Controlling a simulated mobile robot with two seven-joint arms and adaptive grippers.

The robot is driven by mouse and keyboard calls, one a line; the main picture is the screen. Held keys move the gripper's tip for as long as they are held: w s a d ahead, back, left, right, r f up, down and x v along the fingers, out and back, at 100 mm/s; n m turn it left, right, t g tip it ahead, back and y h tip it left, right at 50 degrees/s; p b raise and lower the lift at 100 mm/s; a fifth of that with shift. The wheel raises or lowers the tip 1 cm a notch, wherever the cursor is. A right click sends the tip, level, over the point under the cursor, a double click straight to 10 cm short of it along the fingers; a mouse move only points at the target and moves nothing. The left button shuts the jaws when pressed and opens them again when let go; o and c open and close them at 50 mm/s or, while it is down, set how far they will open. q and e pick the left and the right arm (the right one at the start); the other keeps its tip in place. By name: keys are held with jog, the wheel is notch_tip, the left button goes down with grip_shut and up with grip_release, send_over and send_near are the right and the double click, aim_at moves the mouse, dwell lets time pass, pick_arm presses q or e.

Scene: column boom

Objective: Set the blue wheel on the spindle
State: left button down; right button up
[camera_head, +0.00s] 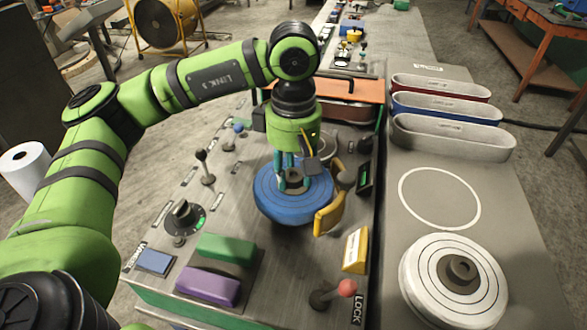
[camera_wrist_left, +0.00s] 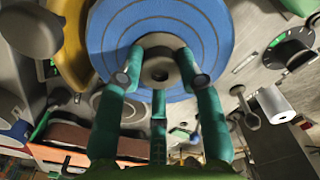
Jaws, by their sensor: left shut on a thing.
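The blue wheel (camera_head: 272,203) is a thick disc with a dark grey hub, over the grey control panel (camera_head: 182,258) in the head view. My left gripper (camera_head: 292,178) comes down from above with its teal fingers shut around the hub. The left wrist view shows the fingers (camera_wrist_left: 161,75) on both sides of the hub, with the ringed blue face of the wheel (camera_wrist_left: 122,32) beyond. I cannot make out the spindle, and the wheel hides the panel beneath it. I cannot tell whether the wheel touches the panel. My right gripper is not in view.
A yellow curved piece (camera_head: 329,214) stands close against the wheel's right side. Levers, a dial (camera_head: 183,214) and green and purple blocks (camera_head: 208,286) lie around it. A white wheel (camera_head: 453,280), an empty white circle (camera_head: 440,197) and several belts (camera_head: 450,138) are at the right.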

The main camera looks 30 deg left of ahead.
aim_at(294, 174)
pick_arm(q)
jog(key=shift+f+b, duration=0.15)
jog(key=shift+b, duration=0.25)
dwell(0.3)
jog(key=shift+c, duration=1.6)
grip_release()
jog(key=shift+r+p, duration=2.3)
jog(key=shift+r, duration=1.55)
jog(key=shift+f, duration=0.1)
